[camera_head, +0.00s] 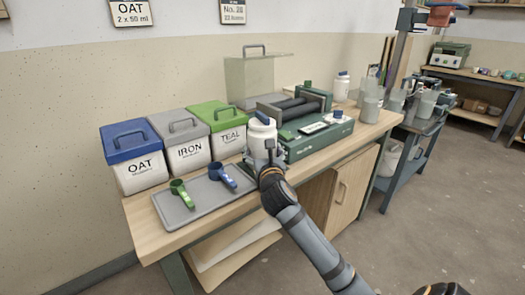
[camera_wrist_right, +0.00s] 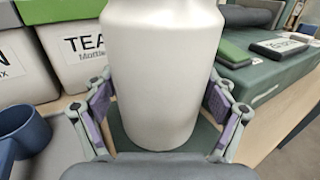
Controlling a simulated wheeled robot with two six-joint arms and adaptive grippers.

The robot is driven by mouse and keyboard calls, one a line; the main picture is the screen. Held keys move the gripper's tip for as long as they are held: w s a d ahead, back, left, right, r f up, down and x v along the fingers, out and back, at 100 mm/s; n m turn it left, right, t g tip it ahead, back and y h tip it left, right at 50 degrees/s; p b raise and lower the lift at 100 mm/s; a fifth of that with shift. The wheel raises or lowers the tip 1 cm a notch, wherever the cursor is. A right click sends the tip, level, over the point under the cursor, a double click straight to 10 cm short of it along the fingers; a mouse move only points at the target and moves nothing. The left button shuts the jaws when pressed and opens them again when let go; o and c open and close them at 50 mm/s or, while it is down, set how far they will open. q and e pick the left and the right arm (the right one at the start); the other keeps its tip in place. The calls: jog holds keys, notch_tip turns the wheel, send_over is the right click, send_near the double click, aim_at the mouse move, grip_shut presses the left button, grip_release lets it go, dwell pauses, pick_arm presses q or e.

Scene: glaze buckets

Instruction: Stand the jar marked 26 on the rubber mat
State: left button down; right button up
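A white jar (camera_head: 262,137) with a blue lid is upright near the front edge of the bench. In the wrist view its plain pale body (camera_wrist_right: 165,75) fills the middle; no number is readable. My right gripper (camera_head: 268,152) has its purple pads against both sides of the jar. A dark green mat (camera_wrist_right: 122,142) shows beneath the jar; I cannot tell whether the base touches it. My left gripper is not in view.
A grey tray (camera_head: 203,208) with a green scoop (camera_head: 182,193) and a blue scoop (camera_head: 222,176) lies left. Behind are bins marked OAT (camera_head: 137,172), IRON (camera_head: 188,152) and TEAL (camera_head: 228,140). A green roller machine (camera_head: 318,138) stands right. Another white jar (camera_head: 342,88) stands farther back.

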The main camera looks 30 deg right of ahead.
jog(key=shift+o, duration=1.3)
jog(key=shift+s+a+r, duration=0.1)
jog(key=shift+r, duration=0.1)
jog(key=shift+f, duration=0.1)
jog(key=shift+f, duration=0.25)
jog(key=v, duration=0.7)
jog(key=shift+s+r, duration=0.2)
